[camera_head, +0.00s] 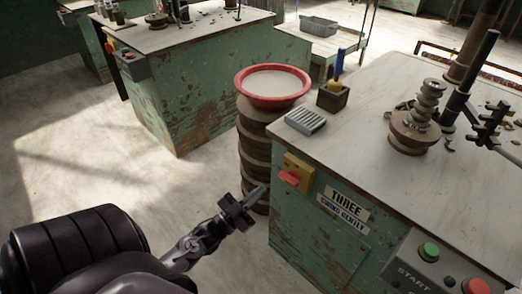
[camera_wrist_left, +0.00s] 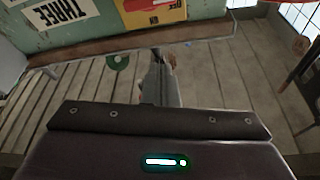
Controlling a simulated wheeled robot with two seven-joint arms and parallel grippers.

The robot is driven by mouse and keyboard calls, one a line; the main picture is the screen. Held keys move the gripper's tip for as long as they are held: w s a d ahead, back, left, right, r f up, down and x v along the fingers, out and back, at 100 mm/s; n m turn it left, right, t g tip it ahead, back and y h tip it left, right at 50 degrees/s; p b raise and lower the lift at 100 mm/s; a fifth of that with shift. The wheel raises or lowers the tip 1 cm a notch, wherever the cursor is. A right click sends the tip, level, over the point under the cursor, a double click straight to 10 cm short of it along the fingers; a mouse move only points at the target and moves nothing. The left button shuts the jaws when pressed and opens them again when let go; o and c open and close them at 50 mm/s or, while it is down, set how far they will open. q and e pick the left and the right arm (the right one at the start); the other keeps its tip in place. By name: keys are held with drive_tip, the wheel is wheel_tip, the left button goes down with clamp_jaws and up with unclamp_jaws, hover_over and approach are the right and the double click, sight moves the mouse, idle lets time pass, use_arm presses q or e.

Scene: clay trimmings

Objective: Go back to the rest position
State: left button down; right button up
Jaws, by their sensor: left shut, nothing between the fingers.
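My left gripper (camera_head: 262,190) hangs at the lower middle of the head view, in front of the green bench and beside the stacked dark rings. Its fingers are together with nothing between them. In the left wrist view the closed fingers (camera_wrist_left: 157,75) point away over a plank-like floor, and they touch nothing that I can see. My right gripper does not show clearly in either view.
The green bench (camera_head: 345,145) at right bears a wheel with a turned piece (camera_head: 416,125), a grey ribbed block (camera_head: 305,121) and a tool holder (camera_head: 333,97). A red basin (camera_head: 263,104) tops the ring stack (camera_head: 252,150). Open floor (camera_head: 90,165) lies left.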

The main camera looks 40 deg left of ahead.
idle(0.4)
